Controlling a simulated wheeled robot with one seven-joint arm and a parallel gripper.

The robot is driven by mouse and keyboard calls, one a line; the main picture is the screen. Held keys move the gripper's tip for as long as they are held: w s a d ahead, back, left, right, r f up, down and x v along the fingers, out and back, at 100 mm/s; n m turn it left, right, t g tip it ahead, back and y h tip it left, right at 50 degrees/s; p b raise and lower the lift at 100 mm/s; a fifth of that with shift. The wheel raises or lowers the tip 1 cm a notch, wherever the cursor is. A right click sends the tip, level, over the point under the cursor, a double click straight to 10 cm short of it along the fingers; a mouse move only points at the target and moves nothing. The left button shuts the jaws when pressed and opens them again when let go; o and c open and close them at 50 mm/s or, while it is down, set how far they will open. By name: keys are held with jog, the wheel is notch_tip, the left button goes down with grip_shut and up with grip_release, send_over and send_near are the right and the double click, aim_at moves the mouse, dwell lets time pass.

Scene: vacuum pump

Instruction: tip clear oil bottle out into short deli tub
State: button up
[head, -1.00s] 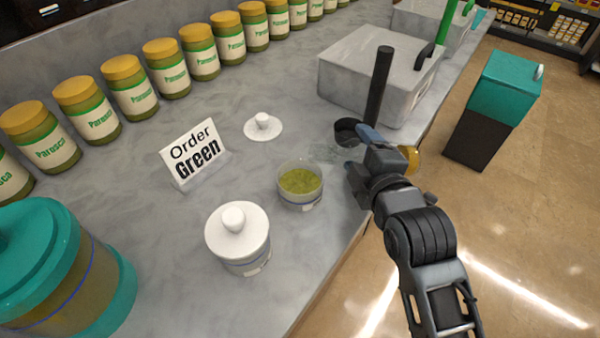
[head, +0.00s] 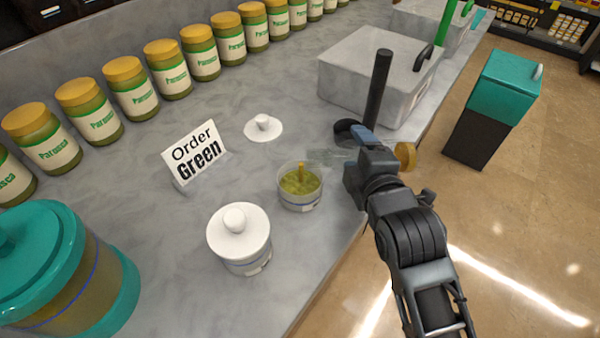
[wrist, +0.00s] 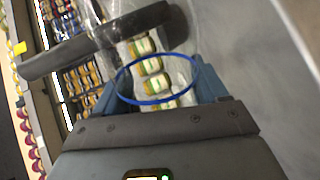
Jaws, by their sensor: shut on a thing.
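The clear oil bottle (head: 328,156) is see-through and hard to make out. It is tipped to about level, its mouth toward the open tub. My gripper (head: 352,142) is shut on it, right of the tub. In the wrist view the clear bottle (wrist: 178,40) with a blue ring (wrist: 160,99) sits between my blue fingers. The short deli tub (head: 300,202) stands open and upright on the counter, with yellow-green contents. A thin amber stream (head: 301,172) falls into it. The bottle's remaining contents cannot be made out.
A white-lidded tub (head: 240,250) stands front left of the open tub. A loose white lid (head: 263,129) lies behind. An "Order Green" sign (head: 194,153), a teal-lidded container (head: 45,275) and a row of jars (head: 127,90) stand left. A grey box (head: 365,85) stands behind my gripper.

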jog(key=shift+a+r+n+p, duration=0.1)
jog(key=shift+r+n+p, duration=0.6)
jog(key=shift+r+p, duration=0.25)
dwell(0.5)
